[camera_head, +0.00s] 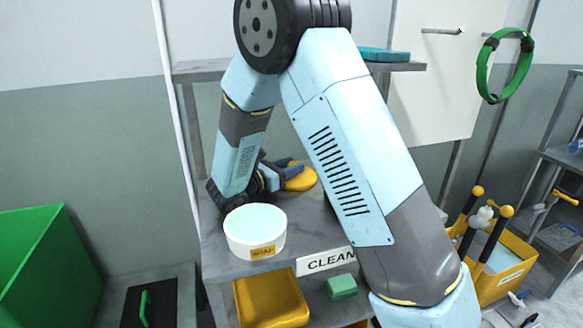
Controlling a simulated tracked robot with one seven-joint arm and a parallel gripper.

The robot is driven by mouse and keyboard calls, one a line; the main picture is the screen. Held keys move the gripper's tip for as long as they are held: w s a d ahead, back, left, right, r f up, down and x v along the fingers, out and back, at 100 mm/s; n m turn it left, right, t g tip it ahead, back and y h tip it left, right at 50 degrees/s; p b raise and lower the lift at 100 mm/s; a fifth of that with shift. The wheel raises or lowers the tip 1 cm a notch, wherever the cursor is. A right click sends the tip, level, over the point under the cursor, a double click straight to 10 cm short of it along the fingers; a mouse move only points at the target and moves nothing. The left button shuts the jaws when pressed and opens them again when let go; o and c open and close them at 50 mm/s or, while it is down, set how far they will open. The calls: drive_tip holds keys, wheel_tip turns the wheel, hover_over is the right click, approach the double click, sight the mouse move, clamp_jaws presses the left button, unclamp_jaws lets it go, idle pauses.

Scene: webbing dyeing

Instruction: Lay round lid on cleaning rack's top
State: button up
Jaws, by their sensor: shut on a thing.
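The round lid, a yellow-orange disc (301,179), is at the back of the middle level of the cleaning rack (219,254). My gripper (284,172) is shut on its left edge. I cannot tell whether the lid touches the surface beneath it. My arm hides part of the rack and its "CLEAN" sign (322,263). The rack's upper shelf (205,68) is above, behind my arm.
A white tub (252,242) stands in front of my gripper. A teal item (384,55) lies on the upper shelf. A yellow block (270,299) and a green block (341,287) are below. A green bin (45,260) is at left, a yellow bin (501,284) at right.

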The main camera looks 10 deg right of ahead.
drive_tip(key=shift+s+f, duration=0.1)
drive_tip(key=shift+f, duration=0.15)
drive_tip(key=shift+s+d+f, duration=0.1)
drive_tip(key=shift+s+f, duration=0.1)
drive_tip(key=shift+f, duration=0.25)
drive_tip(key=o, duration=1)
drive_tip(key=shift+o, duration=0.2)
drive_tip(key=shift+w+r, duration=0.15)
drive_tip(key=shift+r, duration=0.35)
drive_tip(key=v, duration=1.2)
drive_tip(key=shift+r, duration=0.15)
drive_tip(key=shift+w, duration=0.1)
